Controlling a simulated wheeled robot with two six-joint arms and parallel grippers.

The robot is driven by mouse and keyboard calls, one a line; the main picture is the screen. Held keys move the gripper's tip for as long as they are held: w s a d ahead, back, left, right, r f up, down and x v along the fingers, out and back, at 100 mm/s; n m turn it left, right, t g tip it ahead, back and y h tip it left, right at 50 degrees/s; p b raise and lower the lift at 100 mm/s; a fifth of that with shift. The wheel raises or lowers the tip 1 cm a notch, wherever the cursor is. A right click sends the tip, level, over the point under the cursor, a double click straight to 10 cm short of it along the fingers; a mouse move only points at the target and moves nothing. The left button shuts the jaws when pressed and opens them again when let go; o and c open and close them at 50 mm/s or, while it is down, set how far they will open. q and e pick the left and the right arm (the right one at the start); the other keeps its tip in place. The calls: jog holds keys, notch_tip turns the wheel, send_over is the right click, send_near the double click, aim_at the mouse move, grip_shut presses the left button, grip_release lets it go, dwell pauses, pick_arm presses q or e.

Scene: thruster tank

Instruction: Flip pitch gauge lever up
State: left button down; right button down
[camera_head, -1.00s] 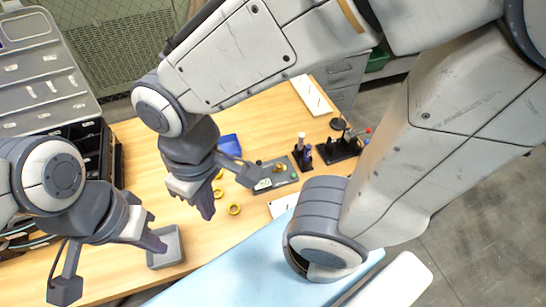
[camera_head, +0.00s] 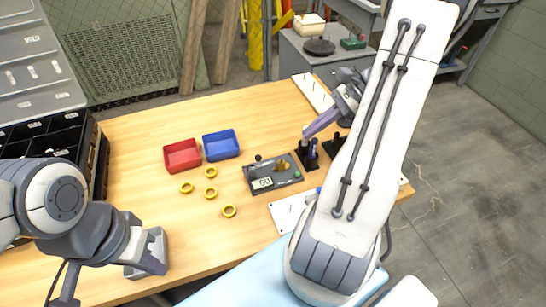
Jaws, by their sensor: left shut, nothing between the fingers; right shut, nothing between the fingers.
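The pitch gauge (camera_head: 290,179) is a dark grey panel lying on the wooden table, with a small lit display at its front left. A short lever with a black knob (camera_head: 258,157) stands at its back left, and a brass-coloured part sits near its middle. I cannot tell the lever's position for sure. My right gripper (camera_head: 309,132) is shut and empty, above and behind the panel's right side, close to the black holder and apart from the panel. My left gripper (camera_head: 158,268) is shut and empty at the table's front left, by a grey tray (camera_head: 158,243).
A red bin (camera_head: 182,155) and a blue bin (camera_head: 221,144) stand left of the panel. Several yellow rings (camera_head: 211,172) lie in front of them. A black holder (camera_head: 308,158) with upright items stands right of the panel. My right arm covers the table's right side.

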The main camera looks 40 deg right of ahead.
jog(key=shift+s+d+f+m+t, duration=0.15)
jog(key=shift+s+d+m+t, duration=0.1)
jog(key=shift+d, duration=0.2)
jog(key=shift+s+d+f+m+t, duration=0.15)
jog(key=shift+d+m, duration=0.1)
jog(key=shift+d, duration=0.15)
jog(key=b+x, duration=0.1)
jog(key=x, duration=0.9)
jog(key=shift+a+f, duration=0.1)
jog(key=shift+a, duration=0.05)
jog(key=shift+w+a+r, duration=0.15)
jog(key=shift+w+a, duration=0.1)
jog(key=shift+a, duration=0.3)
jog(key=shift+w+a+r, duration=0.15)
jog(key=shift+w+a, duration=0.15)
jog(key=shift+a, duration=0.25)
jog(key=shift+w+a, duration=0.3)
jog(key=shift+a, duration=0.3)
jog(key=shift+r+p, duration=0.1)
jog(key=shift+p, duration=0.2)
